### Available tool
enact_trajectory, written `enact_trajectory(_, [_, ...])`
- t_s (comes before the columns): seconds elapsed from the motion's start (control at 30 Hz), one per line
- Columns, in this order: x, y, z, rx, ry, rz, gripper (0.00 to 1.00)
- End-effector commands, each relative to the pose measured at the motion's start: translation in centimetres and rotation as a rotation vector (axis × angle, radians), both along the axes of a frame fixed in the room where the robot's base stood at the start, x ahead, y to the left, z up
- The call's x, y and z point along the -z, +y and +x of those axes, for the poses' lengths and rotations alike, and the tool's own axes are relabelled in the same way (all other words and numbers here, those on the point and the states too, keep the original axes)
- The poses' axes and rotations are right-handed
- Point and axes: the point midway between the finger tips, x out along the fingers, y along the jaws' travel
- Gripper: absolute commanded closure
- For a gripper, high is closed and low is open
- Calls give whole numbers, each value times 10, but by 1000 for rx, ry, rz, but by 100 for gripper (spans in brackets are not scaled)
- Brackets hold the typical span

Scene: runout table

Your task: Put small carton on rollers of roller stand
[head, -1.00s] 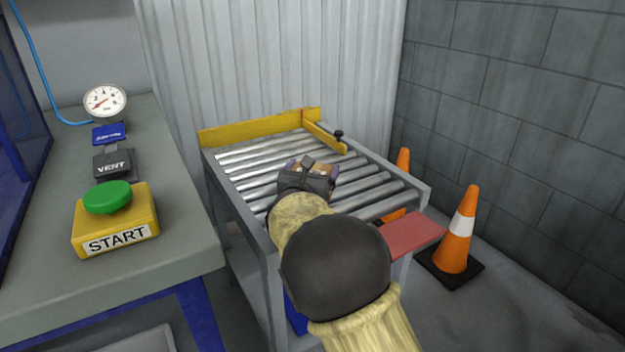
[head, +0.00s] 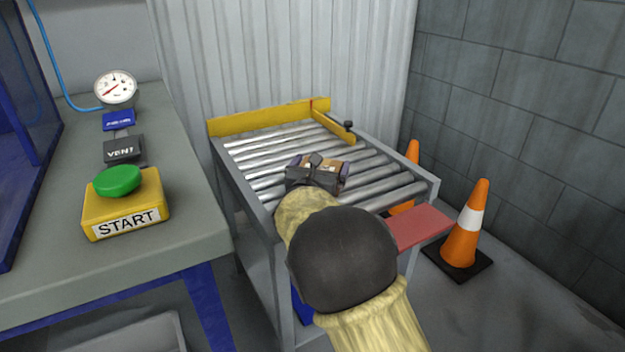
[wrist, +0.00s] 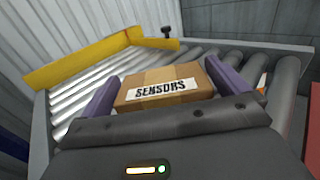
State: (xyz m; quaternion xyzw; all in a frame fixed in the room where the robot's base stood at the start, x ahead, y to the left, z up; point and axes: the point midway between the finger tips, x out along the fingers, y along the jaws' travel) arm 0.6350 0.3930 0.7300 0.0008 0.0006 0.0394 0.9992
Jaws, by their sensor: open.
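The small carton (wrist: 185,81) is brown, with a tan tape strip and a white label reading SENSORS. In the wrist view it lies on the rollers, between the two purple fingers of my gripper (wrist: 172,88). The fingers stand apart, one on each side of the carton; a small gap shows at least on the left. In the head view my gripper (head: 318,165) is over the middle of the roller stand (head: 262,232), and only the carton's top shows. The rollers (head: 265,158) are bare metal around it. The carton's underside is hidden.
A yellow fence (head: 270,116) closes the back of the stand, with a yellow side guide (head: 334,126) at right. A red plate (head: 418,229) juts out at the front right. Orange cones (head: 466,225) stand right. A bench with a START button (head: 120,182) is left.

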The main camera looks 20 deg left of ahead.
Motion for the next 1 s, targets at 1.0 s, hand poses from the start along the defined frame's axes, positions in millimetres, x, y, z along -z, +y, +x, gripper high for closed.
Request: enact_trajectory(1.0, [0,-9,-113,-1,-1,0,0])
